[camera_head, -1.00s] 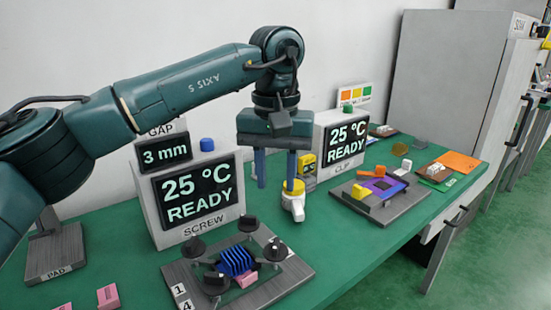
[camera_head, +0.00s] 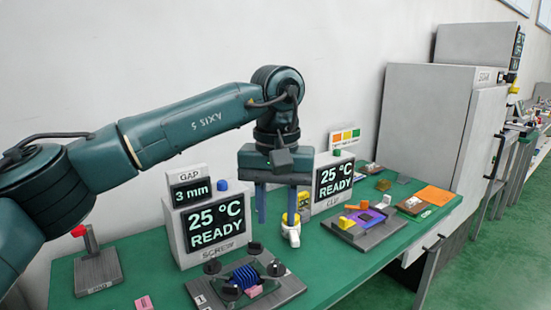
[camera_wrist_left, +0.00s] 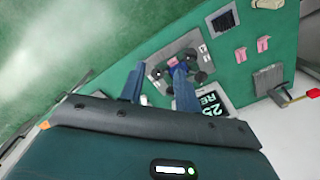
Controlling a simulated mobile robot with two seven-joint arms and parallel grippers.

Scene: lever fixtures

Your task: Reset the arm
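My left arm, dark green, reaches in from the left in the head view, with its wrist bent down. My left gripper (camera_head: 277,208) hangs in front of the wall side of the bench, its two blue fingers apart and nothing between them. Its fingers also show apart in the left wrist view (camera_wrist_left: 158,88). A yellow and white part (camera_head: 291,232) shows just below and behind the right finger; I cannot tell whether they touch. My right gripper is not in view.
The green bench (camera_head: 160,262) holds a SCREW display (camera_head: 217,226), a CLIP display (camera_head: 334,180), a screw fixture (camera_head: 268,292), a clip fixture (camera_head: 352,238) and a stand with a red-knobbed lever (camera_head: 97,270). A grey cabinet (camera_head: 425,140) stands at right.

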